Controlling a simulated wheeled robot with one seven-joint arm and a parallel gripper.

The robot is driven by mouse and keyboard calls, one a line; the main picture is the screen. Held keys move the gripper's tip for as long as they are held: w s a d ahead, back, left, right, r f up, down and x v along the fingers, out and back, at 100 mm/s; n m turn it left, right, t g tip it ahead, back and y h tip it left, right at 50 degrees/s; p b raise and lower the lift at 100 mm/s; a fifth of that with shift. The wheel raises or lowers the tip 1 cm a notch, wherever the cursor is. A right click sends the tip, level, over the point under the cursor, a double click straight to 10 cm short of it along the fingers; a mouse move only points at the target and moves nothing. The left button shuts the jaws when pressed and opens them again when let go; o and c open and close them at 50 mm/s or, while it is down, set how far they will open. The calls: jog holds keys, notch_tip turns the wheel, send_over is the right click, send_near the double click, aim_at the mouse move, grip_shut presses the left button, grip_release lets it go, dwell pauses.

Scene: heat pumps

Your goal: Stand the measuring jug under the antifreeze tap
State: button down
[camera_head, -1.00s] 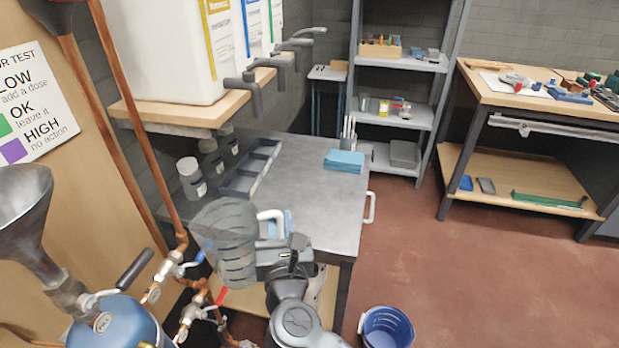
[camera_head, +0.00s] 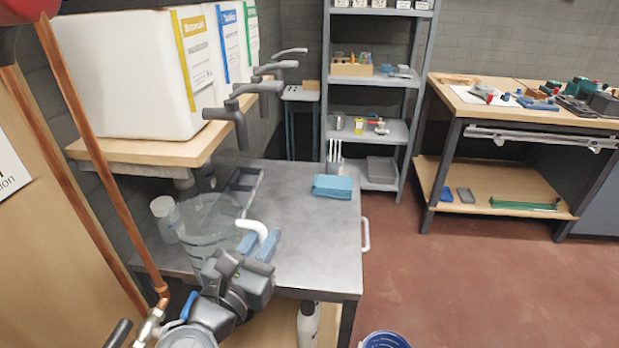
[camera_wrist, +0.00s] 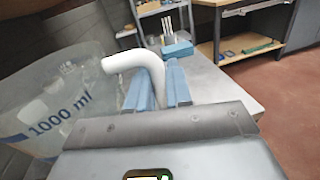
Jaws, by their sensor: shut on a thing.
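The clear measuring jug (camera_head: 208,222) is held by its white handle (camera_head: 252,228) in my gripper (camera_head: 262,243). In the wrist view the jug (camera_wrist: 45,105), marked 1000 ml, is at the left, and the blue fingers (camera_wrist: 160,88) are shut on the handle. The jug looks roughly upright, over the near left part of the metal bench; its base is partly hidden by my arm. Grey taps sit on the shelf edge: the yellow-label tap (camera_head: 236,120), the blue-label tap (camera_head: 258,88) and the green-label tap (camera_head: 280,66). I cannot read which label is antifreeze.
The metal bench (camera_head: 310,235) has free room at its middle and right. Copper pipes (camera_head: 95,170) rise at the left. A blue bucket (camera_head: 385,341) is on the floor.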

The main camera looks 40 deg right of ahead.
jog(key=f+b+x, duration=0.2)
jog(key=f+x, duration=0.1)
jog(key=x, duration=2.3)
jog(key=shift+f+b, duration=0.25)
jog(key=shift+b, duration=0.15)
jog(key=shift+s+d, duration=0.1)
jog(key=shift+f, duration=0.15)
jog(key=c, duration=1)
grip_release()
jog(key=shift+c, duration=0.2)
jog(key=b+v, duration=0.1)
jog(key=v, duration=1.1)
jog(key=shift+b, duration=0.4)
